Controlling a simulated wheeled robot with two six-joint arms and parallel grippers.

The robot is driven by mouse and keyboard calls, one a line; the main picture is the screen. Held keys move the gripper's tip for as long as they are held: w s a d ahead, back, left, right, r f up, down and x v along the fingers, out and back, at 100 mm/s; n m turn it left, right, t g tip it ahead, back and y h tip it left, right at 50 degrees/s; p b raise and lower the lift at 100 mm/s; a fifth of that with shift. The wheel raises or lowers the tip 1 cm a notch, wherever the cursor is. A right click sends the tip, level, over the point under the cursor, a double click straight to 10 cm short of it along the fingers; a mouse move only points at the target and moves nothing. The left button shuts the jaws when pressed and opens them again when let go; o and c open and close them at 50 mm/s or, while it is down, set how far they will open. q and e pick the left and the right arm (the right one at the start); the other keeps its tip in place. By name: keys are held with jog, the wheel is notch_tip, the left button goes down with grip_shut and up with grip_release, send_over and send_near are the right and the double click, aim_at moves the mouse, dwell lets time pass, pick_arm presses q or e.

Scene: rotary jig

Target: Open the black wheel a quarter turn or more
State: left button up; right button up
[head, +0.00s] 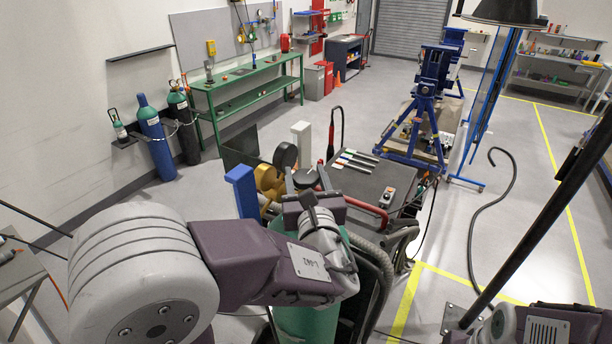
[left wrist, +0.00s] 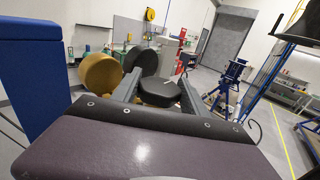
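A flat black wheel (left wrist: 158,92) with a pale mark lies between the two fingers of my left gripper (left wrist: 158,88) in the left wrist view. The fingers are spread, one on each side of it; I cannot tell whether they touch it. In the head view the black wheel (head: 306,177) shows just beyond my left gripper (head: 308,186), partly hidden by my wrist. A second black disc (head: 285,155) stands on edge behind it, next to a yellow disc (head: 267,178); they also show in the left wrist view, black (left wrist: 140,59) and yellow (left wrist: 100,72). My right gripper is out of the picture.
A blue post (head: 242,190) stands close on the left, large in the left wrist view (left wrist: 32,75). A dark bench top (head: 365,185) with several pens and a red bar lies to the right. A green cylinder (head: 300,322) is below my left wrist.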

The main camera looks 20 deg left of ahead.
pick_arm(q)
jog(key=shift+n+y, duration=0.3)
jog(key=shift+y, duration=0.1)
jog(key=shift+n+g+y, duration=0.6)
jog(key=shift+g+y, duration=0.2)
jog(key=shift+n+g+y, duration=0.7)
jog(key=shift+g+y, duration=0.1)
jog(key=shift+n+g+y+p, duration=0.9)
jog(key=shift+n+g+y, duration=0.6)
jog(key=shift+g, duration=0.5)
jog(key=shift+f+n+g, duration=0.1)
jog(key=shift+n+g, duration=0.3)
jog(key=o, duration=1.3)
jog(key=shift+a, duration=0.1)
jog(key=shift+c, duration=0.2)
jog(key=shift+o, duration=0.5)
jog(key=shift+a, duration=0.15)
